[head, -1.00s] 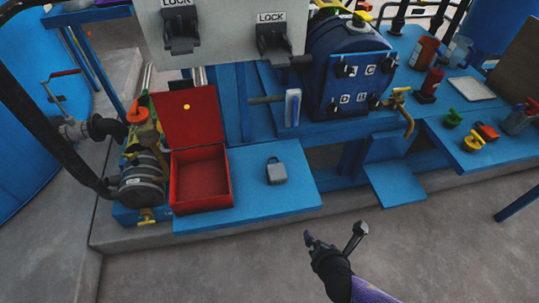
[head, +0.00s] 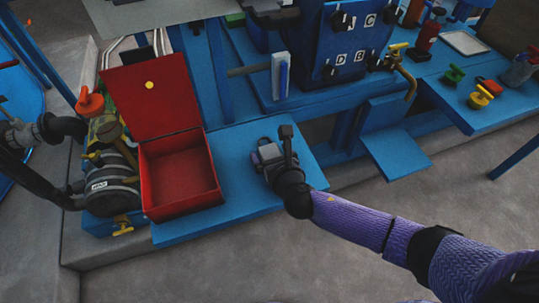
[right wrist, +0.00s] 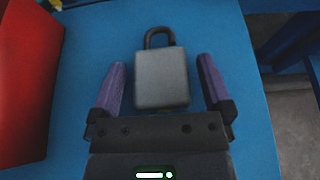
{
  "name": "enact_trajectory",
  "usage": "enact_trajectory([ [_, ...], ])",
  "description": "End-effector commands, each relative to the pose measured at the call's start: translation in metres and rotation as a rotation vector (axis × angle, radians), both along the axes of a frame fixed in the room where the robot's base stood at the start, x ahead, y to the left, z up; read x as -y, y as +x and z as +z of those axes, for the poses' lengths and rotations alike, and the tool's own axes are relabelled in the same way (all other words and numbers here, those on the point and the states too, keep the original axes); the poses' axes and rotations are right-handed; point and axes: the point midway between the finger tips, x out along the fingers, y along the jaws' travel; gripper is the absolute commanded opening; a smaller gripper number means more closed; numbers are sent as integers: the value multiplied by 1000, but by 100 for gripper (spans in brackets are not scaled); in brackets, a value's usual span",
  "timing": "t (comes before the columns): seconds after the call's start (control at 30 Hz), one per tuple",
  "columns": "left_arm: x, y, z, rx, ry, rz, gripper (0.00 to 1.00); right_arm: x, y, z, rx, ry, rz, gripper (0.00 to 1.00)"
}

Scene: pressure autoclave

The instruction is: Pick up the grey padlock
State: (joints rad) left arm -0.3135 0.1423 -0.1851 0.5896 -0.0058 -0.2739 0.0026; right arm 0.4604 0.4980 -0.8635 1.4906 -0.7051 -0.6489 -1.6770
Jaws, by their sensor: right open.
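The grey padlock (right wrist: 161,79) lies on the blue shelf (right wrist: 85,90), its dark shackle pointing away from my right gripper. My right gripper (right wrist: 160,80) is open, with one purple finger on each side of the padlock's body and a gap showing on both sides. In the head view, the padlock (head: 268,153) is partly hidden by my right gripper (head: 272,150), which reaches over the shelf from the right. My left gripper is in neither view.
An open red box (head: 180,175) stands on the shelf left of the padlock. A blue-and-white upright piece (head: 281,76) and the blue autoclave with lettered knobs (head: 345,55) stand behind. The shelf around the padlock is clear.

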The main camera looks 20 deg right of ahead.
Motion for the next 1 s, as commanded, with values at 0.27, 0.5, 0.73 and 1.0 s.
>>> enact_trajectory([
  [0.27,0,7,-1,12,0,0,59,0,0,1,0,1,0,53],
  [0.5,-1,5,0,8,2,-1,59,0,0,1,1,1,0,7],
  [0.73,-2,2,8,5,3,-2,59,0,0,10,3,1,0,7],
  [1.0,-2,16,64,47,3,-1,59,0,1,87,11,1,0,7],
])
